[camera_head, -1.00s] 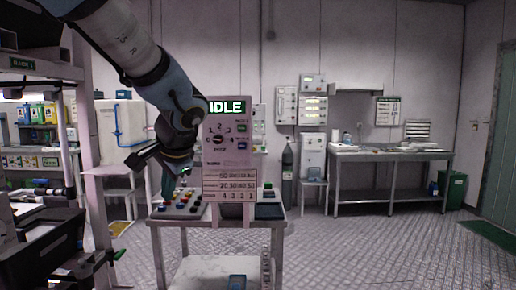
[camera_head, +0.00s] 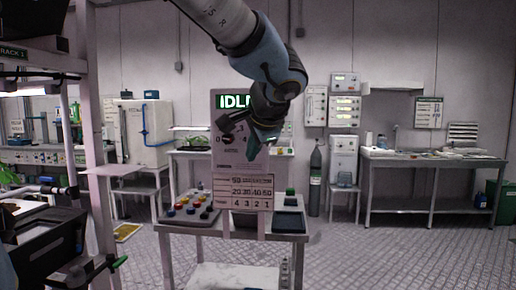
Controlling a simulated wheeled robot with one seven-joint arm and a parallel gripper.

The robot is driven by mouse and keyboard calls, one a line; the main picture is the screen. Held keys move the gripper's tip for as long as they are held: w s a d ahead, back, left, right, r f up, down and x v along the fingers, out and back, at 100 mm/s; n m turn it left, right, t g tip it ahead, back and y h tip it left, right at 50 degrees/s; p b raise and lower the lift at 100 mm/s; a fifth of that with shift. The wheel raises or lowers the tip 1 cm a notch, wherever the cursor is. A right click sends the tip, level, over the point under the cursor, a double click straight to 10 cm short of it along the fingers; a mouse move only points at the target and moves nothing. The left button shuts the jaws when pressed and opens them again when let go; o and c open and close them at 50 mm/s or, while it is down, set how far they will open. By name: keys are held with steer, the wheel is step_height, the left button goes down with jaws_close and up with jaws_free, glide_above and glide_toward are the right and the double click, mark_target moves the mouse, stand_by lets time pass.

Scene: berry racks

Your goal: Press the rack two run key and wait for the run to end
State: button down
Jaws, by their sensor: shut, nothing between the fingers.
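The control panel (camera_head: 222,160) stands upright on a small cart, with a lit green display (camera_head: 229,102) reading "IDL", its last letter covered by my arm. A dial (camera_head: 230,139) with numbers around it is partly covered. My gripper (camera_head: 254,154) is shut and empty, pointing down in front of the panel's right half. It hides the area of the run keys, so I cannot see the rack two key or tell whether the gripper touches the panel.
A box of coloured buttons (camera_head: 186,212) and a dark tray (camera_head: 288,221) sit on the cart (camera_head: 170,229). A board with numbers (camera_head: 243,181) hangs below the panel. A rack post (camera_head: 88,120) stands close on the left. Open floor lies to the right.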

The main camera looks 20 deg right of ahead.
steer(key=w+d+p, duration=0.2)
steer(key=w+d, duration=0.2)
steer(key=w, duration=0.3)
steer(key=shift+w, duration=0.35)
steer(key=shift+w+d, duration=0.1)
steer(key=shift+d, duration=0.05)
stand_by(1.9)
steer(key=shift+w+d, duration=0.15)
steer(key=shift+w, duration=0.1)
steer(key=shift+w+d, duration=0.25)
steer(key=shift+w, duration=0.15)
stand_by(0.8)
steer(key=shift+s+a, duration=0.1)
steer(key=shift+s, duration=0.05)
steer(key=shift+s+a+b, duration=0.35)
steer(key=shift+s+b, duration=0.1)
steer(key=shift+s, duration=0.15)
